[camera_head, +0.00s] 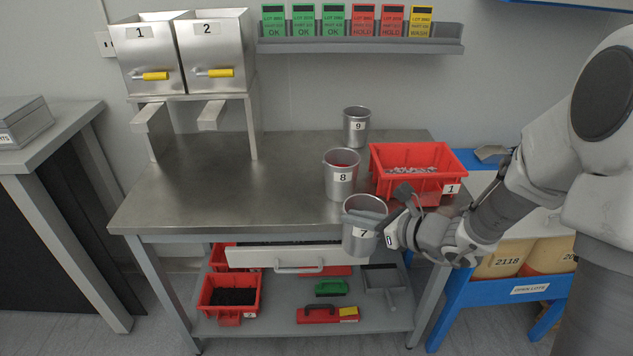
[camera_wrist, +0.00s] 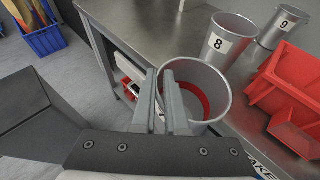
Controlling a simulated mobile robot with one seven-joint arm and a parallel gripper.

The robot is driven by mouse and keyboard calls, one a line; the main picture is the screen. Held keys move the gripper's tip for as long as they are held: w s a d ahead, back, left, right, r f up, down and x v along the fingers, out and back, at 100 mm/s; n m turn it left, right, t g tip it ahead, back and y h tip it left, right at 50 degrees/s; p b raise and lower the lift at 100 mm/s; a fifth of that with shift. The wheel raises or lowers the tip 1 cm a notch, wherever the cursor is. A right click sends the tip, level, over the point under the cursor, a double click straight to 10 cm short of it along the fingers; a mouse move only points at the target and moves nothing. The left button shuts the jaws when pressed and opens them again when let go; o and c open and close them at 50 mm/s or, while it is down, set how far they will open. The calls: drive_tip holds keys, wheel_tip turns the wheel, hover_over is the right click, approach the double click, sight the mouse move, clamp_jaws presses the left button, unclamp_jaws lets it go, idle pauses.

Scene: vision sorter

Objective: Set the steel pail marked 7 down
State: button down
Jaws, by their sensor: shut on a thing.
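The steel pail marked 7 (camera_head: 361,242) is upright at the front edge of the steel table (camera_head: 240,185). Its lower part shows in front of the table's edge and the drawer. My gripper (camera_head: 378,217) is shut on its rim from the right. In the wrist view the two fingers of my gripper (camera_wrist: 172,80) straddle the near wall of the pail (camera_wrist: 222,78), and something red shows inside. I cannot tell how far the base is from the table top.
Pail 8 (camera_head: 340,183) stands just behind pail 7, and pail 9 (camera_head: 356,128) farther back. A red bin marked 1 (camera_head: 425,187) stands to the right. A drawer (camera_head: 290,258) sits under the front edge.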

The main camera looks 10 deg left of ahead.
drive_tip(key=s+d+f, duration=0.1)
drive_tip(key=d+f, duration=1.3)
drive_tip(key=d, duration=0.3)
drive_tip(key=shift+f+m+t, duration=0.2)
drive_tip(key=shift+m+t, duration=0.1)
drive_tip(key=shift+t, duration=0.1)
